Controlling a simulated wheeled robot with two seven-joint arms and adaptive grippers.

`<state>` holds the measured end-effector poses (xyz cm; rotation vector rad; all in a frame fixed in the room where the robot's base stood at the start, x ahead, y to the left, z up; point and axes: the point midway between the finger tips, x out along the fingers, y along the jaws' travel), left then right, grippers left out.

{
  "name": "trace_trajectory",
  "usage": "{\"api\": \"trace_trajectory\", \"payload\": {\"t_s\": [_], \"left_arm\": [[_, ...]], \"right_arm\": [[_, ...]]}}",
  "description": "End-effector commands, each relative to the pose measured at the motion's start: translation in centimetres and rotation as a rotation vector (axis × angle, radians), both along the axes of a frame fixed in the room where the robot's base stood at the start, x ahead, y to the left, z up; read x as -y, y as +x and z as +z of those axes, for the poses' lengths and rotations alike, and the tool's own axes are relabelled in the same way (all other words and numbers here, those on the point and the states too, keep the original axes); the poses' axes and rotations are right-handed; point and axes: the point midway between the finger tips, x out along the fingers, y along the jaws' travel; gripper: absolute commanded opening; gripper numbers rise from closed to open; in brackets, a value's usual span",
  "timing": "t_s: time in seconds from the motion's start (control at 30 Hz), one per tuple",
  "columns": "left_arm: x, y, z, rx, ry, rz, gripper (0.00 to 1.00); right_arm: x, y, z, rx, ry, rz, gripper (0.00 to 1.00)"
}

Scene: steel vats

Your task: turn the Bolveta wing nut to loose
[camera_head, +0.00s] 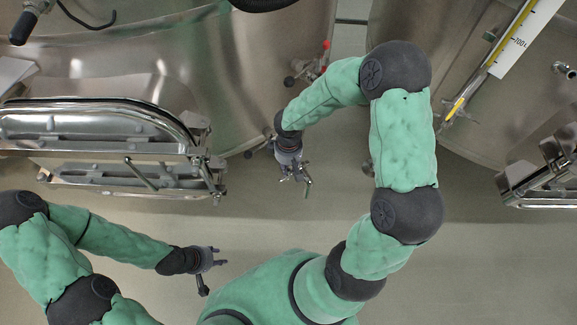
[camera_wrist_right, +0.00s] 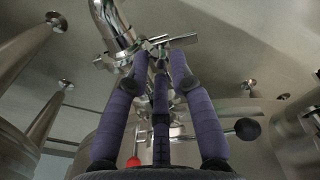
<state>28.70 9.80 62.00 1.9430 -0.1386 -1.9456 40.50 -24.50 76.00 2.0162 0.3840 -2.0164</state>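My right gripper (camera_head: 298,178) is beside the lower wall of the left steel vat. In the right wrist view its purple fingers (camera_wrist_right: 160,62) stand apart, with their tips at a shiny clamp with a wing-like handle (camera_wrist_right: 178,40), which I take to be the wing nut on a pipe joint. I see a gap between the fingertips, and I cannot tell whether they touch the handle. In the head view the fitting is small and partly hidden by the gripper. My left gripper (camera_head: 216,258) is open and empty, above the floor.
A curved steel pipe (camera_wrist_right: 115,25) runs into the clamp. A red-knobbed valve (camera_head: 325,47) sits on the left vat (camera_head: 230,60), above my right forearm. A steel hatch (camera_head: 100,125) juts from that vat. A second vat (camera_head: 470,120) stands right. Open floor (camera_head: 480,260) lies below.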

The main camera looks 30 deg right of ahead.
Motion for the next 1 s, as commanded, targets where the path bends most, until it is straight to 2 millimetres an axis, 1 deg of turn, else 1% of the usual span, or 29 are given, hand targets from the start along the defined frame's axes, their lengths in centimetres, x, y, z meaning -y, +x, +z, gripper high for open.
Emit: {"api": "trace_trajectory", "payload": {"t_s": [0.2, 0.23, 0.3, 0.67, 0.87, 1.0], "left_arm": [[0.0, 0.0, 0.0, 0.000, 0.000, 0.000, 0.40], [0.0, 0.0, 0.0, 0.000, 0.000, 0.000, 0.40], [0.0, 0.0, 0.0, 0.000, 0.000, 0.000, 0.40], [0.0, 0.0, 0.2, 0.000, 0.000, 0.000, 0.40], [0.0, 0.0, 0.9, 0.000, 0.000, 0.000, 0.40], [0.0, 0.0, 1.6, 0.000, 0.000, 0.000, 0.40]], "right_arm": [[0.0, 0.0, 0.0, 0.000, 0.000, 0.000, 0.24], [0.0, 0.0, 0.0, 0.000, 0.000, 0.000, 0.18], [0.0, 0.0, 0.0, 0.000, 0.000, 0.000, 0.00], [0.0, 0.0, 0.1, 0.000, 0.000, 0.018, 0.00], [-0.1, 0.0, 0.2, 0.000, 0.001, 0.099, 0.00], [-0.1, 0.0, 0.2, -0.002, 0.000, 0.201, 0.00]]}}
